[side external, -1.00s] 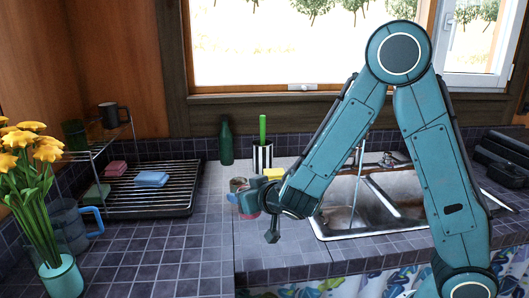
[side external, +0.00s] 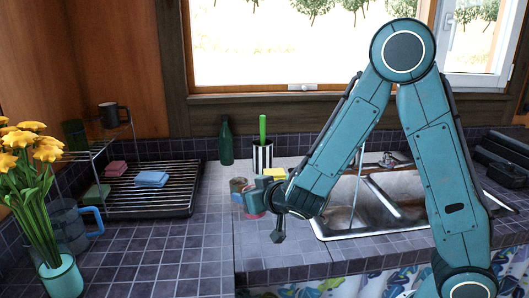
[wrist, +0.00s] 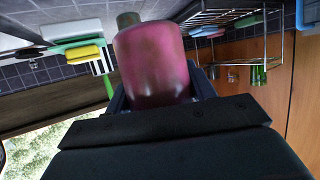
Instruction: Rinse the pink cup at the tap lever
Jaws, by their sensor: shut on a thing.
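The pink cup (wrist: 152,62) fills the middle of the wrist view, between the dark jaws of my gripper (wrist: 158,98). My gripper is shut on it. In the side view the cup (side external: 254,204) shows partly, at the end of my gripper (side external: 264,198), left of the sink. The gripper and wrist hide part of it. The sink (side external: 334,221) is on the right, partly behind my arm. The tap fitting (side external: 388,159) stands at the sink's back edge. I cannot tell its lever clearly.
A yellow sponge (side external: 275,173) and a striped pot (side external: 262,157) with a green-handled brush stand behind the cup. A green bottle (side external: 226,142) is near the wall. A dish rack (side external: 128,210), a blue-handled mug (side external: 78,222) and yellow flowers (side external: 31,160) are left. The front counter is clear.

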